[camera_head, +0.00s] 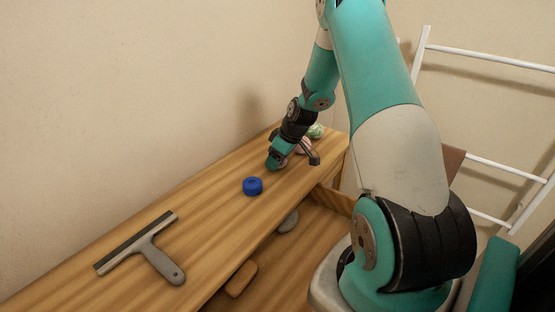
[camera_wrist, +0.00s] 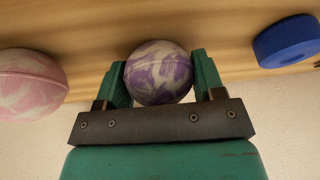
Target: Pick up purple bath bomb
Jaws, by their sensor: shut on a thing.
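The purple bath bomb (camera_wrist: 158,72) is a round ball marbled purple and white. In the wrist view it sits between the two fingers of my gripper (camera_wrist: 160,80), which is shut on it. In the head view my gripper (camera_head: 279,160) is low over the wooden shelf top, beyond the blue ring, and the purple bath bomb is hidden behind it there. I cannot tell whether the ball still touches the wood.
A blue ring (camera_head: 253,186) and a squeegee (camera_head: 148,248) lie on the wooden top (camera_head: 215,207). A pink ball (camera_head: 304,147) and a green ball (camera_head: 316,131) are beyond my gripper. A brown block (camera_head: 241,279) and grey stone (camera_head: 288,221) lie lower. A white rack (camera_head: 487,161) stands right.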

